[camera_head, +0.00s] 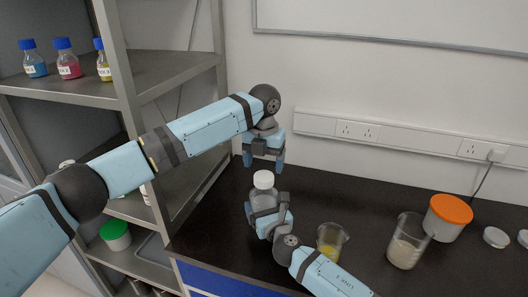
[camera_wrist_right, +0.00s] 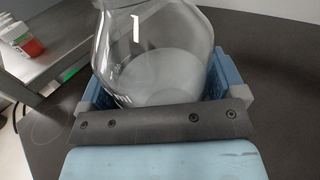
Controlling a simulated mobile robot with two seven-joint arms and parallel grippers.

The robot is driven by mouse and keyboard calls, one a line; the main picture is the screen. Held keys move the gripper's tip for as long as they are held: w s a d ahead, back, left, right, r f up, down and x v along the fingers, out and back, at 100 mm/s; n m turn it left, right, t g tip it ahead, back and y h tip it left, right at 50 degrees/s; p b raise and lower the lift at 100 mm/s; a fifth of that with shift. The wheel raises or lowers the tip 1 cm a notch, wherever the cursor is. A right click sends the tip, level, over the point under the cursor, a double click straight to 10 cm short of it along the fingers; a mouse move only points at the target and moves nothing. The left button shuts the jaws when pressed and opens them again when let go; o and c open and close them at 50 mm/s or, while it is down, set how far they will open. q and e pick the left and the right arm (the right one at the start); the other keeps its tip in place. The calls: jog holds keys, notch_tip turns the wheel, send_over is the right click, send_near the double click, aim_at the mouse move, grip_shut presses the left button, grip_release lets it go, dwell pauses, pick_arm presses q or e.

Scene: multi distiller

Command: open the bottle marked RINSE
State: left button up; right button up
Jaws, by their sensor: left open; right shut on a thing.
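A clear glass bottle (camera_head: 264,197) with a white cap (camera_head: 263,179) stands upright over the black bench. No RINSE marking is legible on it. My right gripper (camera_head: 267,208) is shut around the bottle's body. The right wrist view shows the clear glass bottle (camera_wrist_right: 155,50) between the blue fingers of my right gripper (camera_wrist_right: 165,88), with the cap out of view. My left gripper (camera_head: 263,163) is open, pointing down just above the white cap, with its fingers spread to either side. Nothing is in it.
A beaker of yellow liquid (camera_head: 330,243) and a larger beaker (camera_head: 406,245) stand right of my right arm. A tub with an orange lid (camera_head: 450,209) is beyond. A metal shelf (camera_head: 165,75) with several blue-capped bottles stands at left. The bench behind the bottle is clear.

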aim_at(264, 176)
pick_arm(q)
jog(key=shift+f, duration=2.4)
pick_arm(e)
jog(key=shift+f, duration=0.1)
